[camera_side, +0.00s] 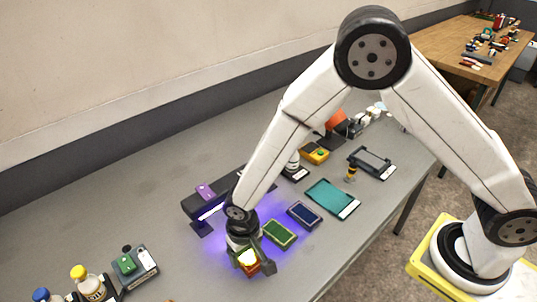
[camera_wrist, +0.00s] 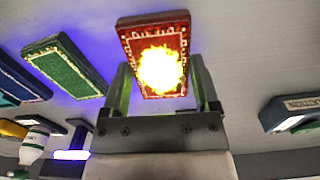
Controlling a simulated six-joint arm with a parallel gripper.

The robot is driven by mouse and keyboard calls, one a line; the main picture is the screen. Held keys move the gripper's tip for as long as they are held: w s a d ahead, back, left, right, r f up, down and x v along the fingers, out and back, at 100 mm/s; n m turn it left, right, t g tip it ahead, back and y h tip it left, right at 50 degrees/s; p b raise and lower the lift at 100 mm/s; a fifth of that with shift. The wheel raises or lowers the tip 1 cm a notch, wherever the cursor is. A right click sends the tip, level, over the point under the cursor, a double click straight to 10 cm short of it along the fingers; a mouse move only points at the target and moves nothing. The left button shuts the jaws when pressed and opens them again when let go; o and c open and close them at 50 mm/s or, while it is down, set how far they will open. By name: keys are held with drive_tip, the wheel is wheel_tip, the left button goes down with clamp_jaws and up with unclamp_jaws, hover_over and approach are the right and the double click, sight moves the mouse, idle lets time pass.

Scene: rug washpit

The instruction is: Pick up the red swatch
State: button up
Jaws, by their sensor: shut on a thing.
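The red swatch (camera_wrist: 133,42) has a pale patterned border and a bright yellow-white glow over its middle. In the wrist view it lies between the two fingers of my gripper (camera_wrist: 162,72). In the side view my gripper (camera_side: 252,268) points down near the front of the table, shut on the red swatch (camera_side: 251,269), which shows only in part between the fingers. I cannot tell whether the swatch is clear of the table. The green swatch (camera_side: 280,233) and the blue swatch (camera_side: 304,214) lie apart from it, to its upper right.
A lamp (camera_side: 207,209) casts violet light just behind my gripper. A teal-screened tablet (camera_side: 332,199) and a dark clamp frame (camera_side: 371,163) lie to the right. A grey box with a green part (camera_side: 135,266) and bottles (camera_side: 88,285) stand at left. The grey table (camera_side: 150,190) is clear at back left.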

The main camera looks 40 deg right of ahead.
drive_tip(key=s+r, duration=0.1)
drive_tip(key=r, duration=0.1)
drive_tip(key=s+d+r, duration=0.1)
drive_tip(key=s+r, duration=0.1)
drive_tip(key=r, duration=0.1)
drive_tip(key=s+d+r, duration=0.1)
drive_tip(key=r, duration=0.1)
drive_tip(key=shift+s+r, duration=0.25)
drive_tip(key=shift+r, duration=0.1)
drive_tip(key=s+d+r, duration=0.4)
drive_tip(key=s, duration=0.4)
idle(0.4)
drive_tip(key=shift+m, duration=0.6)
drive_tip(key=w+d+f, duration=0.1)
drive_tip(key=w+d, duration=0.3)
drive_tip(key=d, duration=0.4)
drive_tip(key=w+d+f, duration=0.2)
drive_tip(key=w+d, duration=0.2)
drive_tip(key=d, duration=0.3)
drive_tip(key=w+d+f, duration=0.2)
drive_tip(key=w+d, duration=0.2)
drive_tip(key=d, duration=0.4)
drive_tip(key=shift+w+d+f, duration=0.1)
drive_tip(key=shift+d+f, duration=0.1)
drive_tip(key=shift+d, duration=0.1)
drive_tip(key=shift+d+f, duration=0.15)
drive_tip(key=shift+d, duration=0.35)
